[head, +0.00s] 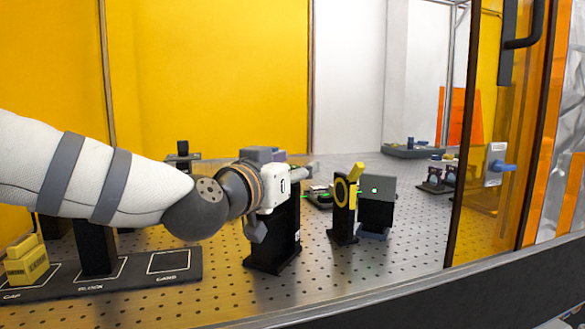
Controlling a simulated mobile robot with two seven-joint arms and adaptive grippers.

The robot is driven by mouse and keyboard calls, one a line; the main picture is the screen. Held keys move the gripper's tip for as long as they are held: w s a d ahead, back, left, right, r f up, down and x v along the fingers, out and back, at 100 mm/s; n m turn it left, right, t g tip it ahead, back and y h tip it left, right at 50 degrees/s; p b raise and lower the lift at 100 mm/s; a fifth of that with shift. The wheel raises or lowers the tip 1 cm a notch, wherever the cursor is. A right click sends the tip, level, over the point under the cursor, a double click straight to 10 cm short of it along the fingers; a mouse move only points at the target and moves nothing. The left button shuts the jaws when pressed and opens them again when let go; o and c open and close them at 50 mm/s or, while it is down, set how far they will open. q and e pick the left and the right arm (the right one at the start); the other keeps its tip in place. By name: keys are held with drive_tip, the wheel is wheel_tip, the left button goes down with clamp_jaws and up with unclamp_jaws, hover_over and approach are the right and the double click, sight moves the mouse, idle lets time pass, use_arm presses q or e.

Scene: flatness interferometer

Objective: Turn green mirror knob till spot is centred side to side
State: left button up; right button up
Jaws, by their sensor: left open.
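My left gripper (286,198) is open, reaching in from the left over a black mount (272,238) on the perforated bench. One finger shows at its right and one below. The gripper hides the top of this mount, and I see no green knob or mirror face. A grey screen (386,184) stands to the right on a black base. A small bright green spot (375,190) shows on it, slightly left of the middle. A black holder (341,220) with a yellow ring and yellow tab stands between gripper and screen. My right gripper is not in view.
A dark tray (200,262) labelled CAP, BLOCK and CARD lies at front left, holding a yellow object (27,262) and a black piece (95,247). A short green beam (318,192) shows by a low device. The bench front is clear; a door frame (468,140) stands right.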

use_arm(q)
drive_tip(key=shift+c, duration=0.5)
clamp_jaws()
drive_tip(key=m+g+h+b, duration=0.1)
drive_tip(key=f+m+h+b, duration=0.1)
drive_tip(key=shift+w+a+g+h, duration=0.1)
drive_tip(key=shift+w+g+h, duration=0.05)
drive_tip(key=shift+g+h, duration=0.25)
drive_tip(key=shift+r+h, duration=0.2)
drive_tip(key=shift+h, duration=0.1)
drive_tip(key=shift+r+m+g, duration=0.15)
drive_tip(key=shift+m+g, duration=0.15)
drive_tip(key=shift+m, duration=0.1)
drive_tip(key=shift+s+r, duration=0.1)
drive_tip(key=shift+s, duration=0.1)
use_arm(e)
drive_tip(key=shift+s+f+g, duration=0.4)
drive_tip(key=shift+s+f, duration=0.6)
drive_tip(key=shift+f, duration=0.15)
use_arm(q)
drive_tip(key=shift+o, duration=0.5)
unclamp_jaws()
